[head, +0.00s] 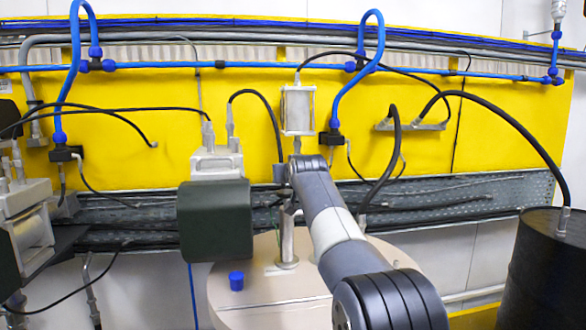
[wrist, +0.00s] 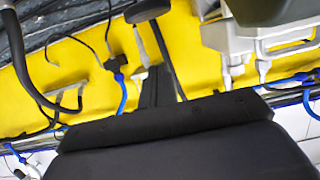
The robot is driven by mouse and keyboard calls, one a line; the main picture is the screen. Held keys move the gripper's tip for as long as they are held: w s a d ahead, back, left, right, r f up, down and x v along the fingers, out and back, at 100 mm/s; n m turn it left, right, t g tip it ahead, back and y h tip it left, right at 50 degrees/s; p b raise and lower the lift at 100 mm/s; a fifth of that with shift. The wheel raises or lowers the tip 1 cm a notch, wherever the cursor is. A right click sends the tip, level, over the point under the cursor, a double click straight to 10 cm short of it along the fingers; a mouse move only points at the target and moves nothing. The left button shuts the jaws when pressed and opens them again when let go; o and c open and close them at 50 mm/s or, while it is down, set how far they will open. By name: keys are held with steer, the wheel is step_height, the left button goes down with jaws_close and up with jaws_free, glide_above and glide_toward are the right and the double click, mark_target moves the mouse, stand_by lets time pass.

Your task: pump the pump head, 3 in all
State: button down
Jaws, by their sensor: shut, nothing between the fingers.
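A beige drum (head: 265,300) stands at the bottom centre in the head view, with an upright metal pump tube (head: 287,245) on its lid. The top of this tube, where the pump head sits, is largely hidden by the end of my arm. My gripper (wrist: 158,80) is shut and empty, showing as narrow dark fingers above the black palm in the wrist view. A dark rounded piece on a thin stem (wrist: 148,10) shows past the fingers; I cannot tell if it is the pump head or if anything touches it.
A dark green box (head: 215,220) is close left of the tube. A black drum (head: 545,270) stands at the right. A small blue cap (head: 236,281) is on the beige lid. Black cables and blue pipes hang on the yellow wall (head: 400,130) behind.

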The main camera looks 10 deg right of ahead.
mark_target(289, 197)
steer(key=w+f, duration=0.1)
steer(key=w+f+p, duration=0.1)
steer(key=w, duration=0.1)
steer(key=shift+w+f, duration=0.2)
steer(key=shift+f, duration=0.15)
steer(key=shift+s+f, duration=0.1)
steer(key=shift+f, duration=0.95)
steer(key=shift+f+b, duration=1.25)
steer(key=shift+f, duration=0.7)
